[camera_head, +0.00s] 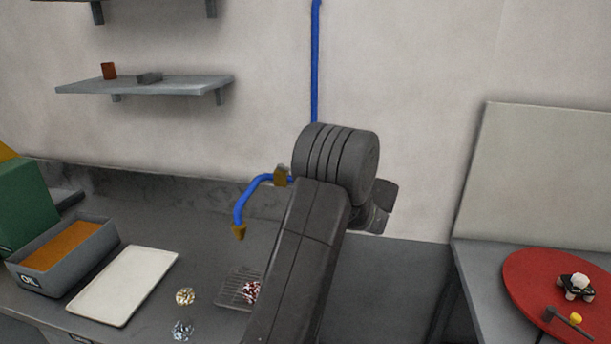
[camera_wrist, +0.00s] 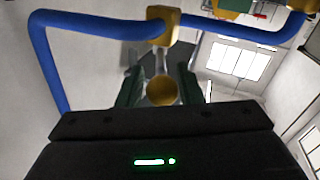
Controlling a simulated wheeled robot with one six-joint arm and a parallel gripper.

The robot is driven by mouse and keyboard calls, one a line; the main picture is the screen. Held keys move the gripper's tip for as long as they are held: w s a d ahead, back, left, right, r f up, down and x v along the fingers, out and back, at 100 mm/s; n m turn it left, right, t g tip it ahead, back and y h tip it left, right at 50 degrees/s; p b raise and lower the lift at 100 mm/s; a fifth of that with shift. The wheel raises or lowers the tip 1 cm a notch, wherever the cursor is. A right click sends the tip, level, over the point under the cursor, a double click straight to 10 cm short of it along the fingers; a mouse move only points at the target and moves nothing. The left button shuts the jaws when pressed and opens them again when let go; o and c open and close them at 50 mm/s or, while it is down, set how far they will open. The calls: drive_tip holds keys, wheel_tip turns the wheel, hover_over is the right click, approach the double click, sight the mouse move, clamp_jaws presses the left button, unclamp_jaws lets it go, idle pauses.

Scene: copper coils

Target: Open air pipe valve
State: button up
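The blue air pipe (camera_head: 315,62) runs down the wall behind my arm. It comes out to a brass-yellow valve block (camera_head: 281,177), then bends down to a brass nozzle (camera_head: 239,232). In the wrist view the pipe (camera_wrist: 95,28) crosses the top, with the yellow valve block (camera_wrist: 163,24) on it. A grey lever with a round yellow knob (camera_wrist: 161,92) reaches from the block toward my gripper. My gripper (camera_wrist: 160,78) has its two dark green fingers apart, one on each side of the knob, with narrow gaps seeming to show. In the head view my arm hides the gripper and lever.
On the bench are a grey bin (camera_head: 93,262) with orange contents, a white tray (camera_head: 124,285), small metal piles (camera_head: 185,296) and a grate (camera_head: 236,289). A shelf (camera_head: 150,86) hangs at left. A red round board (camera_head: 530,291) lies on the right table.

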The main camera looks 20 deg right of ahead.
drive_tip(key=b+v, duration=0.2)
drive_tip(key=v, duration=1)
drive_tip(key=shift+s+d+b, duration=0.15)
drive_tip(key=shift+s+b, duration=0.1)
drive_tip(key=shift+b, duration=0.05)
drive_tip(key=shift+w, duration=0.1)
drive_tip(key=p+x, duration=0.3)
drive_tip(key=x, duration=1)
drive_tip(key=shift+w+a, duration=0.25)
